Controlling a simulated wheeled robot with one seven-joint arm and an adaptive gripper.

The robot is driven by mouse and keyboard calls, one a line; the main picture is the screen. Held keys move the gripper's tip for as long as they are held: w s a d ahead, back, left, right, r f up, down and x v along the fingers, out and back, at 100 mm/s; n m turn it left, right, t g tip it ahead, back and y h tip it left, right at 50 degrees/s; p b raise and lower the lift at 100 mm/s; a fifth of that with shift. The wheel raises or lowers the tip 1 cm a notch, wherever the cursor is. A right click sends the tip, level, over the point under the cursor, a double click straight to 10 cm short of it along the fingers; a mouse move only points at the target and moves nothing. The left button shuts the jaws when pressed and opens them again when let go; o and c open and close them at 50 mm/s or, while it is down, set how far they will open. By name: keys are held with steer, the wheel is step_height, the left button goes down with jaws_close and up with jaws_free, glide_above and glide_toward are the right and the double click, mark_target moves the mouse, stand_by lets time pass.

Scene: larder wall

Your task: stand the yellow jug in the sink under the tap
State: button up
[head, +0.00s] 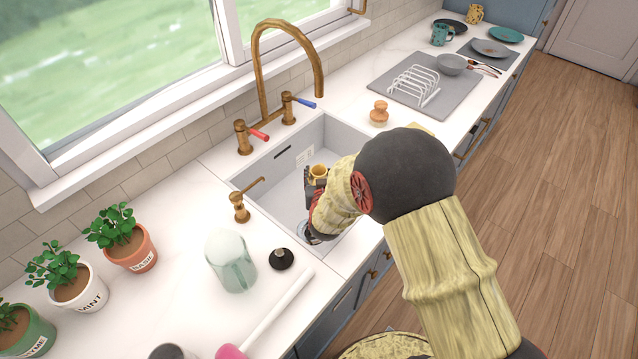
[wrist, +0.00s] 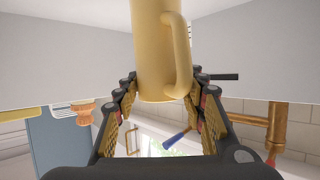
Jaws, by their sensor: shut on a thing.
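The yellow jug (head: 318,171) is mostly hidden by my arm in the head view, with its top showing inside the outline of the sink. In the wrist view the jug (wrist: 153,45) fills the top middle, its handle on the right. My gripper (wrist: 160,90) is shut on the jug, a finger on each side; in the head view the gripper (head: 309,180) is partly hidden. The grey sink (head: 290,185) is set in the white counter. The brass tap (head: 262,70) arches over its back edge. I cannot tell whether the jug touches the sink floor.
Red and blue tap levers and a soap dispenser (head: 240,207) stand around the sink. A glass jar (head: 230,262), a black stopper (head: 280,259) and potted herbs are at the left. A wooden-topped brush (head: 379,113) and a grey mat with a rack (head: 414,86) lie beyond the sink.

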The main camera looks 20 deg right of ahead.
steer(key=shift+f+b, duration=0.45)
steer(key=shift+f, duration=0.85)
steer(key=shift+f, duration=0.15)
steer(key=o, duration=1.3)
steer(key=shift+s, duration=0.1)
steer(key=shift+o, duration=0.2)
